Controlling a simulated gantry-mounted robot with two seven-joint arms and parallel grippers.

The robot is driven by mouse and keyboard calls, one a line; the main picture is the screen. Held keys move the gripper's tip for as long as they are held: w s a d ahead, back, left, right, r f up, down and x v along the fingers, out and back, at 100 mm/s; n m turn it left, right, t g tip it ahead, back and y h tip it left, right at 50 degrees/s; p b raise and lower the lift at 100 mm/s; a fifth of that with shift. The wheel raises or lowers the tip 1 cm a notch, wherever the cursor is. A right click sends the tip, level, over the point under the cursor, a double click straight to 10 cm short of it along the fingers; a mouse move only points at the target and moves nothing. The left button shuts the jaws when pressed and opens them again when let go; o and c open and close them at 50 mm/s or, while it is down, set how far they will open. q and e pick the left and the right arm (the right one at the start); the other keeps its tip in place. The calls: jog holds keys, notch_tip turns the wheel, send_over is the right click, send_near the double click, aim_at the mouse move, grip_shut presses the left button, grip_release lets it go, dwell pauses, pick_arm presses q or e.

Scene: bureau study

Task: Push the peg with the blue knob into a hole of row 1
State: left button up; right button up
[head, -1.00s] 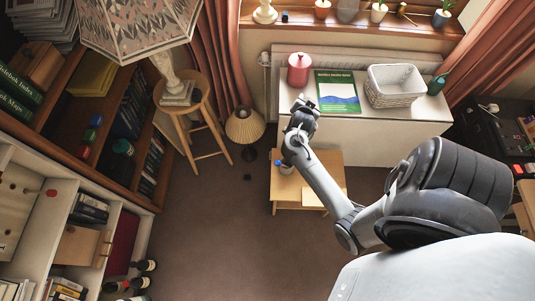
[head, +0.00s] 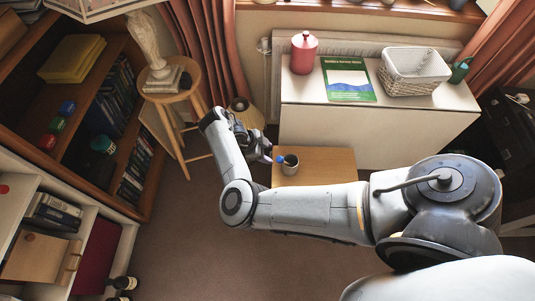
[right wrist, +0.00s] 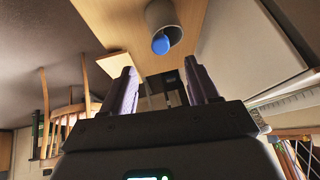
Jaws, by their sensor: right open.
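The blue knob (head: 280,159) shows at the mouth of a grey cup (head: 291,165) on a small wooden table (head: 325,162). In the right wrist view the blue knob (right wrist: 160,44) sits in the opening of the cup (right wrist: 163,15), beyond the fingertips; its peg's shaft is hidden. My right gripper (head: 266,156) is just left of the cup, open and empty; its two fingers (right wrist: 160,80) stand apart in the wrist view. My left gripper is not in view. I cannot make out a board with numbered rows of holes.
A white cabinet behind the small table holds a red canister (head: 303,55), a green book (head: 348,79) and a white basket (head: 415,70). A round stool (head: 172,82) and shelves stand left. A red knob (head: 3,189) shows at the left edge.

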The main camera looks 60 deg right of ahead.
aim_at(278, 159)
jog(key=b+x, duration=0.4)
jog(key=x, duration=0.2)
jog(key=shift+b+x, duration=0.7)
jog(key=shift+x, duration=0.9)
jog(key=shift+b+x, duration=0.3)
jog(key=shift+x, duration=0.45)
jog(key=shift+d, duration=0.1)
grip_shut()
jog(key=shift+r, duration=0.1)
